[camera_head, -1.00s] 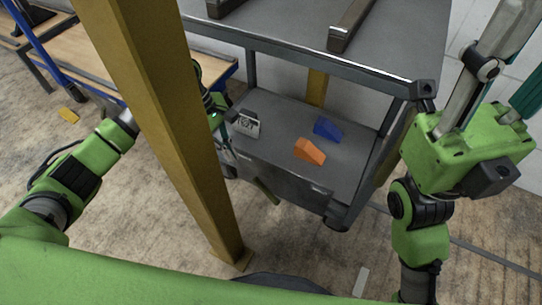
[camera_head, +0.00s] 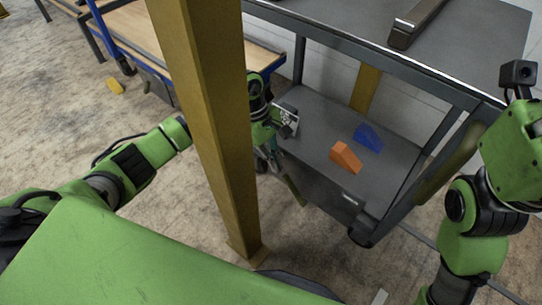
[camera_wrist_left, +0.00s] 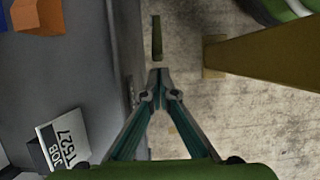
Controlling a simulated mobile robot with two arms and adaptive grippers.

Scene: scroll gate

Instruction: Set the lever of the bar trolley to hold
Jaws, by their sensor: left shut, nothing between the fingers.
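The grey bar trolley (camera_head: 330,122) stands right of a yellow post, and its lower shelf also shows in the left wrist view (camera_wrist_left: 90,75). A dark olive lever (camera_head: 294,190) sticks out low at its front edge. In the left wrist view the lever (camera_wrist_left: 157,38) lies just beyond my fingertips; I cannot tell whether they touch. My left gripper (camera_wrist_left: 158,75) is shut and empty, beside the trolley's front edge. In the head view it is partly hidden behind its own wrist. My right arm is at the right edge, its fingers out of frame.
A yellow post (camera_head: 205,120) crosses in front of my left arm. On the lower shelf are an orange wedge (camera_head: 345,157), a blue wedge (camera_head: 368,138) and a job card (camera_head: 288,120). A wooden-topped bench (camera_head: 140,25) stands at the back left.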

